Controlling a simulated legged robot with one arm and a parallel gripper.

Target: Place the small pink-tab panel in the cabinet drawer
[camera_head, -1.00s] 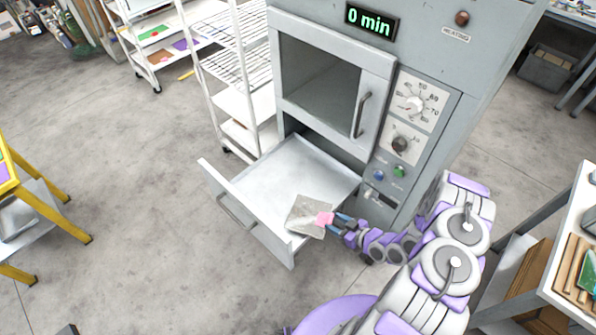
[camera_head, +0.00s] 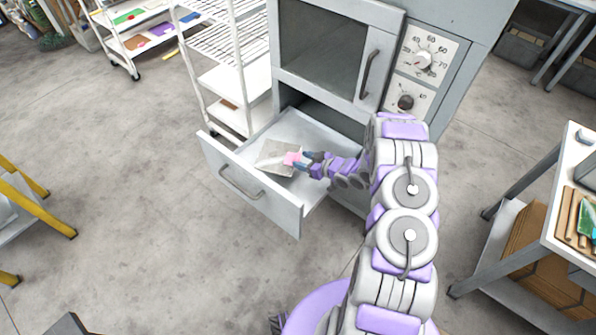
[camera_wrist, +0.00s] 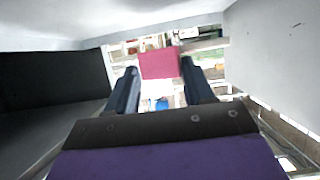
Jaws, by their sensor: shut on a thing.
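The small panel (camera_head: 274,157) is a thin grey square plate with a pink tab (camera_head: 292,158) on its right edge. My gripper (camera_head: 304,159) is shut on the pink tab. The panel is over the open cabinet drawer (camera_head: 231,157), within its walls as seen from above. I cannot tell whether it touches the drawer floor. In the wrist view, the pink tab (camera_wrist: 160,64) sits between my two dark fingers, and the plate beyond it is hard to make out. The drawer is pulled out from the grey cabinet (camera_head: 385,22).
The cabinet's upper window door (camera_head: 366,75) is shut above the drawer. A white wire rack (camera_head: 215,80) stands close at the drawer's left. A white table (camera_head: 572,200) is at the right and a yellow-legged table (camera_head: 40,205) at the left. The floor before the drawer is clear.

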